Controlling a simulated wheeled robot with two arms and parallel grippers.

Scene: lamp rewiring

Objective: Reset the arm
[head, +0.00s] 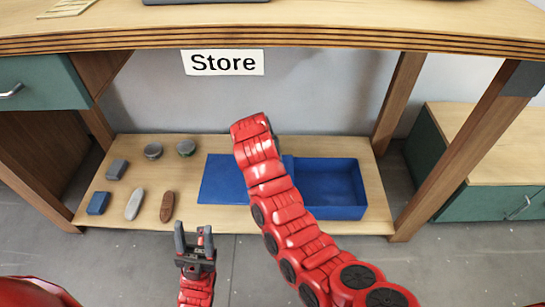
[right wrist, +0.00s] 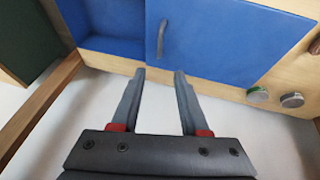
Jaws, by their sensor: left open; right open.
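My left gripper (head: 194,236) is open and empty at the lower middle of the head view, in front of the shelf's near edge, with its fingers pointing up the picture. My right arm crosses the head view from the lower right and reaches over the blue box; its gripper is hidden there. In the right wrist view my right gripper (right wrist: 159,78) is open, with nothing between its fingers. Its fingertips show just short of the blue lid (right wrist: 222,38), which has a grey handle (right wrist: 161,38). I cannot tell the gap in depth.
The low wooden shelf (head: 240,221) holds a blue box (head: 332,186), two round tins (head: 153,150) (head: 186,147), grey blocks (head: 117,168), a blue block (head: 97,203) and two oval pieces (head: 134,203) (head: 167,206). Above are a tabletop (head: 330,22) and a "Store" sign (head: 223,62). Table legs (head: 398,105) flank the shelf.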

